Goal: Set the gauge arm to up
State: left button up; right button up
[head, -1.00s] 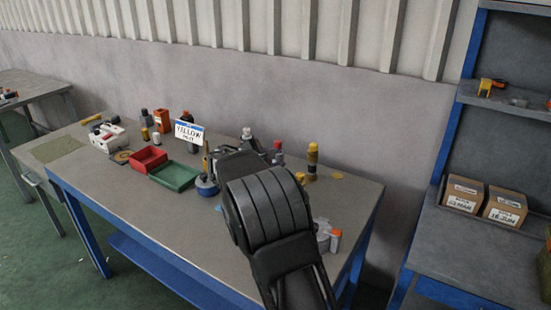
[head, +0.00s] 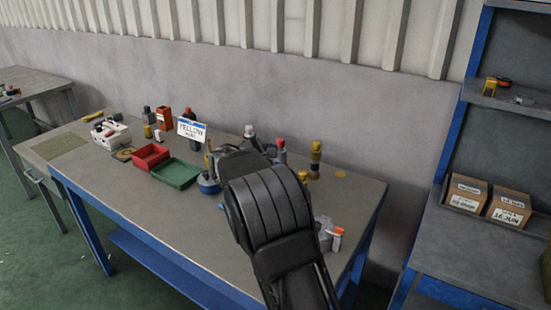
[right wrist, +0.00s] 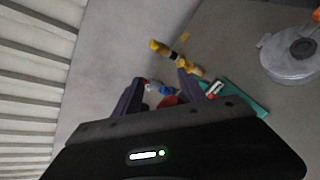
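No part is clearly marked as a gauge arm. A grey round device (right wrist: 292,52) with a dark hub lies at the upper right of the right wrist view. A grey piece with an orange and white part (head: 330,236) shows beside my right arm in the head view, and may be the same thing. A blue round item (head: 208,184) with a yellow upright stands left of my arm. My right gripper (right wrist: 157,88) is open over the table, its fingers apart and nothing seen held. In the head view my arm hides much of it. My left gripper is out of view.
The table (head: 150,205) holds a red bin (head: 151,157), a green tray (head: 177,173), a sign reading YELLOW (head: 191,130) and several bottles, including a yellow one (head: 315,158). The table's front left is clear. A shelf with cardboard boxes (head: 466,192) stands at the right.

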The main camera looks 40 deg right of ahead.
jog(key=shift+a, duration=0.1)
jog(key=shift+s+a+r+p, duration=0.15)
jog(key=shift+a+r+p, duration=0.45)
jog(key=shift+r, duration=0.25)
jog(key=shift+s+a+r+p, duration=0.15)
jog(key=shift+a+r+p, duration=0.2)
jog(key=shift+a+r, duration=0.4)
jog(key=shift+s+a+r+p, duration=0.2)
jog(key=shift+a+r+p, duration=0.15)
jog(key=shift+a+r, duration=0.4)
jog(key=shift+s+a+r+p, duration=0.2)
jog(key=shift+a+r+p, duration=0.15)
jog(key=shift+r, duration=0.15)
jog(key=shift+s+a+r+p, duration=0.15)
jog(key=shift+a+r+p, duration=0.1)
jog(key=shift+a+r, duration=0.15)
